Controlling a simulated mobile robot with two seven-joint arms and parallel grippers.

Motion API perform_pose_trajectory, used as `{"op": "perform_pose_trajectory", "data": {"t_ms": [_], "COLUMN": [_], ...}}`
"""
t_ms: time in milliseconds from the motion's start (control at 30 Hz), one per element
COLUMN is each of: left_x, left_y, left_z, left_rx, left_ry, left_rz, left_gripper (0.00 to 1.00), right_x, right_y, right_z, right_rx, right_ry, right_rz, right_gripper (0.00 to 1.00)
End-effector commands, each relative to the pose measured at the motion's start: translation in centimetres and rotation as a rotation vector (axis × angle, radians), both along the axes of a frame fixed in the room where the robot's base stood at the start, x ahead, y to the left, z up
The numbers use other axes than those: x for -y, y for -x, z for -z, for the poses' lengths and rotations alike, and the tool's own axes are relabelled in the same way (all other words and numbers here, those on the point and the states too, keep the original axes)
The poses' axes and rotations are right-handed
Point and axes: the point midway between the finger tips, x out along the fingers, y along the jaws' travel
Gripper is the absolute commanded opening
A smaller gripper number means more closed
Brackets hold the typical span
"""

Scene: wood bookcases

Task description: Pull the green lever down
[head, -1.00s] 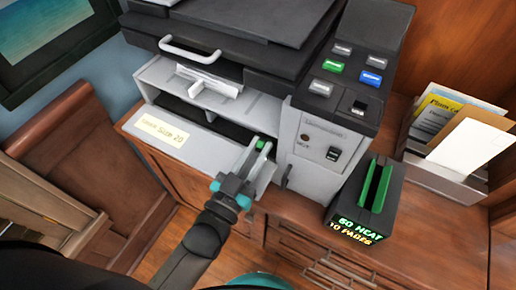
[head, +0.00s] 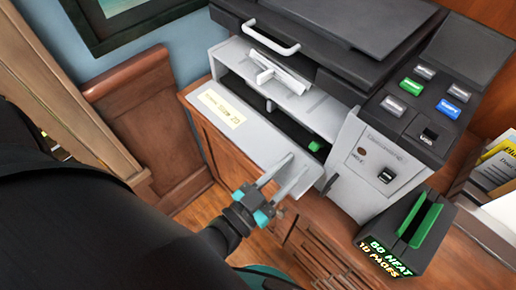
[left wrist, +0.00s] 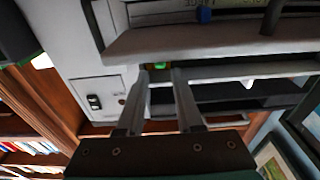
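A small green lever (head: 316,146) shows inside the open front of the grey copier (head: 372,165), at the right end of the dark slot above the pulled-out tray. My left gripper (head: 296,168) is in front of that slot, over the tray's right end. Its two pale fingers are apart with nothing held, and the lever is a little beyond their tips. In the left wrist view the green lever (left wrist: 161,66) shows small between the tips of the open fingers (left wrist: 161,72). Whether a finger touches it I cannot tell. My right gripper is not in view.
A white tray with a yellow label (head: 222,108) sticks out below the slot. A black box with a green-edged slot (head: 408,240) stands right of the copier on the wooden cabinet. A paper holder (head: 490,205) is at the far right.

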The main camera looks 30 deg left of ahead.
Motion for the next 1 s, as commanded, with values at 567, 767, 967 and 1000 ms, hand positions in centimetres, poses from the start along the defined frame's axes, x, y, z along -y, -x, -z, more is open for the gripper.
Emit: {"op": "perform_pose_trajectory", "data": {"t_ms": [567, 767, 967, 1000], "left_x": [-2.8, -2.9, -2.9, -2.9], "left_y": [8.7, 8.9, 8.9, 8.9], "left_z": [1.0, 1.0, 1.0, 1.0], "left_rx": [0.0, 0.001, 0.001, 0.001], "left_ry": [0.0, 0.0, 0.0, 0.0], "left_rz": [0.0, 0.0, 0.0, 0.0], "left_gripper": [0.35, 0.35, 0.46, 0.51], "right_x": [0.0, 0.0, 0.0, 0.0], "right_y": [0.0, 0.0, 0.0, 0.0], "right_z": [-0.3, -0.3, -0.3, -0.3], "right_rx": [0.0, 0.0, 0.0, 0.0], "right_ry": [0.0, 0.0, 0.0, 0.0], "right_rz": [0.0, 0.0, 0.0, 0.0], "right_gripper": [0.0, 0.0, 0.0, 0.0]}}
